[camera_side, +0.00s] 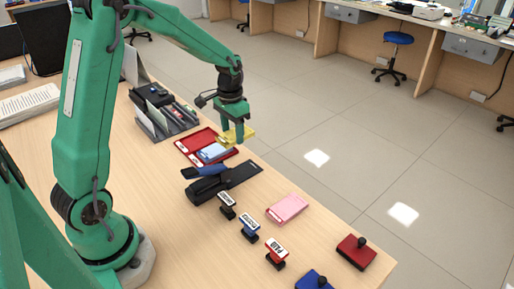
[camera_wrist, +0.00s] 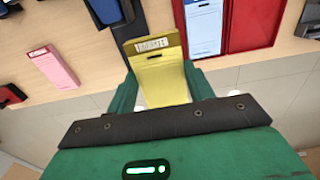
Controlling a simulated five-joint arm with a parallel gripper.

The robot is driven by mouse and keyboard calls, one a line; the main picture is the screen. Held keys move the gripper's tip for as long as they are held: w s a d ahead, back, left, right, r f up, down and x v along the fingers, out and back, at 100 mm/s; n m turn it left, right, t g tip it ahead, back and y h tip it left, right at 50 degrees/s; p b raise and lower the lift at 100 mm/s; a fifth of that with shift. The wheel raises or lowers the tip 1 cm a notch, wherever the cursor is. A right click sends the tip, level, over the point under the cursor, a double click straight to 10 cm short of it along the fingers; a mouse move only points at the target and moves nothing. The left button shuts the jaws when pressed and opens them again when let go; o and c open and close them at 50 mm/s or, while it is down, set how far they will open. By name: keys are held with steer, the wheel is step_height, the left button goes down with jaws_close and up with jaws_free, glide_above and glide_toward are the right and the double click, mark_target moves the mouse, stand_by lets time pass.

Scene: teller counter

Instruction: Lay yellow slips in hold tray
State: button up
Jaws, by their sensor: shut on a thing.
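My gripper (camera_side: 235,138) is shut on a yellow slip (camera_side: 246,133), held above the counter's far edge. In the wrist view the yellow slip (camera_wrist: 160,80) stands between my green fingers, with a darker printed band at its top. A red tray (camera_side: 200,137) lies open on the counter just left of and below my gripper. It also shows in the wrist view (camera_wrist: 252,25), with a bare red section on the right. A light blue slip (camera_side: 213,152) lies in its other section and shows in the wrist view (camera_wrist: 203,28). I read no hold label.
A grey organizer (camera_side: 164,122) stands behind the tray. A black stapler-like thing (camera_side: 208,188) lies in front. Several stamps (camera_side: 250,229), a pink slip pad (camera_side: 288,208) and a red ink pad (camera_side: 356,252) are nearer the camera. The counter's right edge drops to the floor.

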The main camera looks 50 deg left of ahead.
glide_above(199, 141)
step_height(199, 141, down, 2)
steer(key=shift+s+f, duration=0.1)
steer(key=shift+f, duration=0.1)
steer(key=shift+f, duration=0.2)
steer(key=shift+f, duration=3.1)
steer(key=o, duration=1.1)
steer(key=shift+o, duration=0.2)
steer(key=shift+r, duration=3)
